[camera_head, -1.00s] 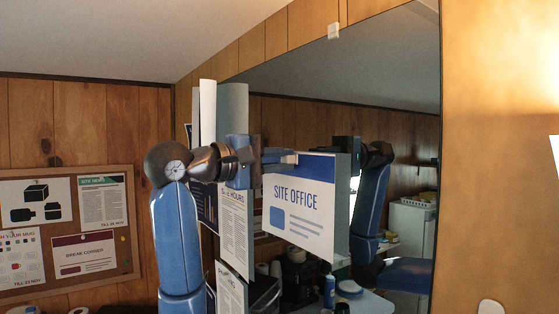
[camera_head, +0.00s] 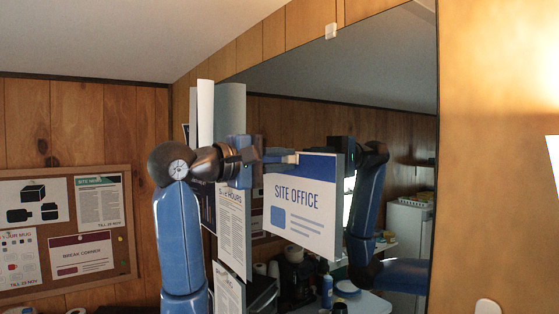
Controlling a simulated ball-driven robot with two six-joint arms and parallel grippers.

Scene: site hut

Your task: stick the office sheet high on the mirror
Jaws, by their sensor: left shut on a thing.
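The office sheet (camera_head: 300,195), white with a blue top band and "SITE OFFICE" on it, hangs upright in front of the mirror's lower left part. My left gripper (camera_head: 283,157) is shut on its top left edge. The mirror (camera_head: 370,75) is a large dark pane on the right wall; it reflects my blue arm and the room. A thin strip, likely the sheet's reflection, shows along the sheet's right edge. I cannot tell whether the sheet touches the glass. My right gripper is not in view.
Other printed sheets (camera_head: 231,225) hang left of the office sheet, behind my left arm. A cork board (camera_head: 128,225) with notices is on the left wall. A small white fitting (camera_head: 331,31) sits at the mirror's top edge. The upper mirror is clear.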

